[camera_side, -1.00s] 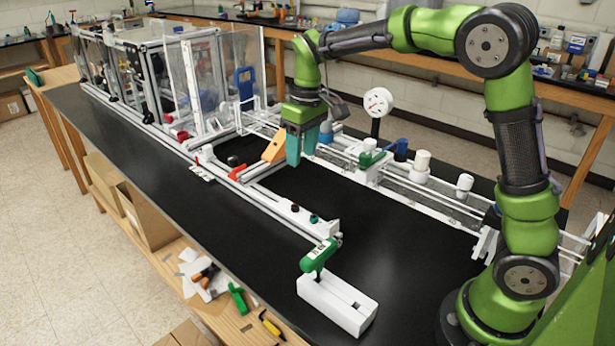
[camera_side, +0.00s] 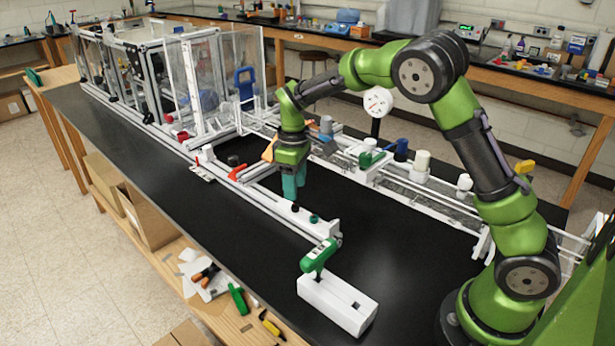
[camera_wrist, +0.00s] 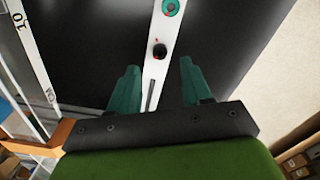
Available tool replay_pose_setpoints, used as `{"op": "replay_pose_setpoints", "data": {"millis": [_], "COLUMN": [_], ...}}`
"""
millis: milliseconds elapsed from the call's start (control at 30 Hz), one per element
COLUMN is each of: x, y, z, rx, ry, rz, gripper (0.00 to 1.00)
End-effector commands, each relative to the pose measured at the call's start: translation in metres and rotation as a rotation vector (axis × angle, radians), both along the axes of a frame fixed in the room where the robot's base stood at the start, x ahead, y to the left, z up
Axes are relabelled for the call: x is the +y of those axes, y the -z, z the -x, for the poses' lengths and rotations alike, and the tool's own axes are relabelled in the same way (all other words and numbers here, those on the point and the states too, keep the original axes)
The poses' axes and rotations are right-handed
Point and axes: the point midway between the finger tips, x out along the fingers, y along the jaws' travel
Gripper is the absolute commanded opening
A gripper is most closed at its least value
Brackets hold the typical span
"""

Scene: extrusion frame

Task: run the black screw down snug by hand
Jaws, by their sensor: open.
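The black screw (camera_wrist: 159,51) stands in the white rail (camera_wrist: 166,30) in the wrist view, ahead of my fingertips and roughly centred between them. In the side view the black screw (camera_side: 295,208) shows as a small dark knob on the rail, just right of and below my fingers. My gripper (camera_side: 294,198) has teal fingers pointing down at the rail. In the wrist view my gripper (camera_wrist: 158,75) is open, with nothing between the fingers. How far the screw is seated cannot be told.
A green ring-shaped fitting (camera_wrist: 171,7) sits on the same rail beyond the black screw. A green-handled tool (camera_side: 318,256) stands in a white block (camera_side: 338,303) at the front. An orange piece (camera_side: 269,150) is beside my gripper. Black bench surface lies clear beside the rail.

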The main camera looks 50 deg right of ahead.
Motion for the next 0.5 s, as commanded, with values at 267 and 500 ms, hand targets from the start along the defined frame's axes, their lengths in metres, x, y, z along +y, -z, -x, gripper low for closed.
{"op": "replay_pose_setpoints", "data": {"millis": [267,500], "x": [0.000,0.000], "y": [0.042,0.051], "z": [0.000,0.000], "rx": [0.001,-0.001], "ry": [0.000,0.000], "rz": [0.000,0.000], "gripper": [0.49,0.49]}}
